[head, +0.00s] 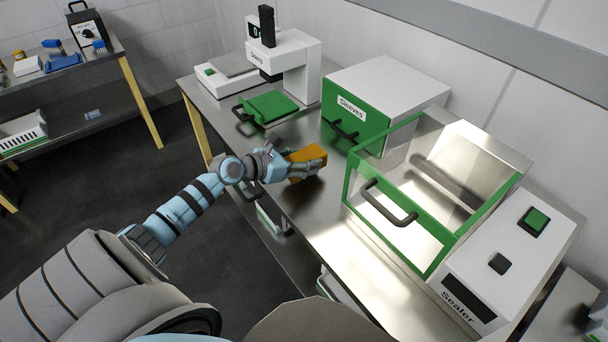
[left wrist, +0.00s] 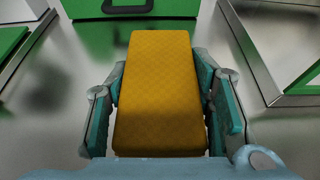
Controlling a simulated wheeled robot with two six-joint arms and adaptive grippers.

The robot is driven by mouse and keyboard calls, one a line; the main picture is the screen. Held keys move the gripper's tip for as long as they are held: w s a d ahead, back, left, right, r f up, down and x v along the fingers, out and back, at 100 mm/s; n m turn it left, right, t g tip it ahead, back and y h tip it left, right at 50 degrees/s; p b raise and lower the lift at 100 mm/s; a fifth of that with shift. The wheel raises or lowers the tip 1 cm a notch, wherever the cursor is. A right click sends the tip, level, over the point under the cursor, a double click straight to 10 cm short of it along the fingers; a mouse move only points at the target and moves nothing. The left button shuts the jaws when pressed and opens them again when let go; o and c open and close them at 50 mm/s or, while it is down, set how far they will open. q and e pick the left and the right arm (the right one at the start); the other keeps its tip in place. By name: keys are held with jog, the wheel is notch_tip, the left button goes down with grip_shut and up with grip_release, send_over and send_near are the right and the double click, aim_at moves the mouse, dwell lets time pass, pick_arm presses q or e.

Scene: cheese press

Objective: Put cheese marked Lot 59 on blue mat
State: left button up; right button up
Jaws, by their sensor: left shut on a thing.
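My left gripper (head: 302,166) is shut on an orange-yellow block of cheese (head: 309,154) over the steel bench. In the left wrist view the cheese (left wrist: 158,90) lies lengthwise between the two fingers of the gripper (left wrist: 163,100), its far end pointing toward a green front with a dark handle. No lot mark is readable on the faces in view. I see no blue mat for certain; a small blue item (head: 63,62) lies on the far left table, too small to identify. My right gripper is not in view.
A white box labelled Sleeves (head: 388,84) with a green front stands beyond the cheese. A Sealer (head: 468,292) with a clear green-framed lid is at right. A press-like machine (head: 292,60) and green plate (head: 268,107) stand at the back. Bench (head: 318,208) near the gripper is clear.

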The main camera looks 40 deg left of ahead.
pick_arm(q)
notch_tip(320, 180, down, 3)
jog(key=shift+f+b, duration=0.15)
jog(key=shift+b, duration=0.65)
jog(key=o, duration=1.6)
